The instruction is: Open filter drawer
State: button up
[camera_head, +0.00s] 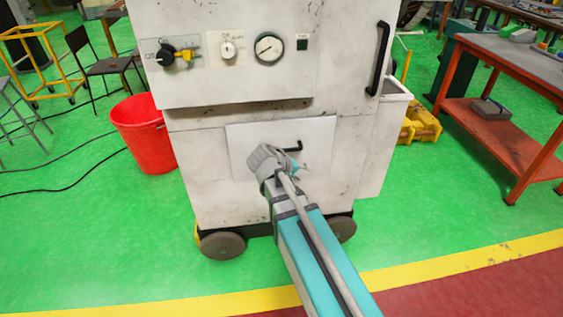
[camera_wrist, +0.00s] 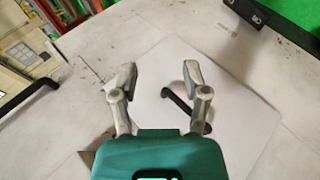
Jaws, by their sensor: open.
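The filter drawer (camera_head: 318,135) is a white rectangular panel low on the front of a worn white cabinet (camera_head: 190,135). It looks shut, nearly flush with the front. Its small black handle (camera_head: 293,149) shows just above my arm's end. In the wrist view the drawer front (camera_wrist: 240,125) is a pale tilted panel, and the handle (camera_wrist: 177,101) runs partly behind the right finger. My gripper (camera_wrist: 160,78) is open and empty, its fingers apart in front of the drawer. The handle's near part lies between the fingers in the picture; contact cannot be told. In the head view the fingertips are mostly hidden.
A long black door handle (camera_head: 379,58) stands on the cabinet's upper right. Knobs and a gauge (camera_head: 269,48) are above. A red bucket (camera_head: 143,132) stands left, an orange workbench (camera_head: 500,110) right. Green floor is clear beside the cabinet's wheels (camera_head: 223,245).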

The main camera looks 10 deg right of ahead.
jog(key=w+a+f+n+t+h+b, duration=0.2)
jog(key=w+a+f+t+h+b, duration=0.35)
jog(key=b, duration=0.65)
jog(key=n+t+b, duration=0.3)
jog(key=t+b, duration=0.1)
jog(key=b, duration=0.7)
send_near(282, 151)
jog(key=s+a+f, duration=0.1)
jog(key=s+a, duration=0.1)
jog(key=a, duration=0.1)
jog(key=shift+w+p, duration=0.1)
jog(key=shift+p, duration=0.2)
jog(key=shift+w+d, duration=0.1)
jog(key=shift+d, duration=0.05)
jog(key=p+x, duration=0.1)
jog(key=x, duration=1.2)
jog(key=shift+w+d+r+p, duration=0.15)
jog(key=shift+d+p, duration=0.1)
jog(key=shift+p, duration=0.15)
grip_shut()
